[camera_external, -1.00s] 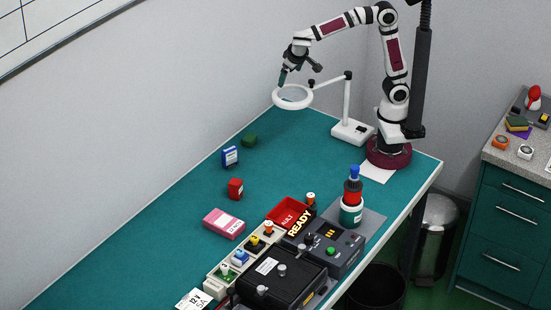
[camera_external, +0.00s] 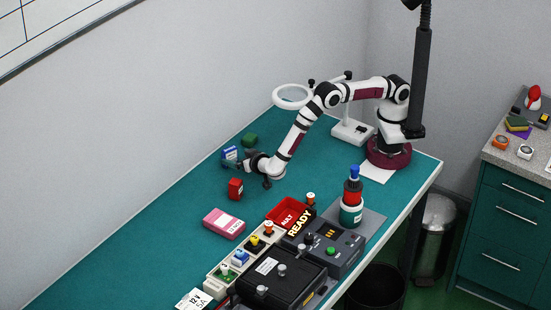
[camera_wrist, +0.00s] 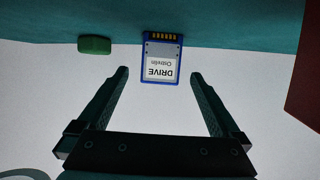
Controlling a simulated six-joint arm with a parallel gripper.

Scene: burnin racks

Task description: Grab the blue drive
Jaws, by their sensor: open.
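The blue drive (camera_external: 229,154) stands on the teal table near its wall-side edge in the external view. In the wrist view the blue drive (camera_wrist: 161,58) shows its white label, printed DRIVE and upside down there, and a row of gold contacts. My gripper (camera_external: 241,161) is low over the table, just right of the drive. In the wrist view my gripper (camera_wrist: 158,75) is open and empty, with the drive lined up between its fingers and a little beyond their tips. In the external view the fingertips are small and partly overlap the drive.
A green block (camera_wrist: 94,45) sits beside the drive, also seen in the external view (camera_external: 250,140). A red block (camera_external: 236,188) stands close below my wrist. A pink box (camera_external: 224,223) lies nearer the front. A ring magnifier (camera_external: 292,96) stands behind my arm.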

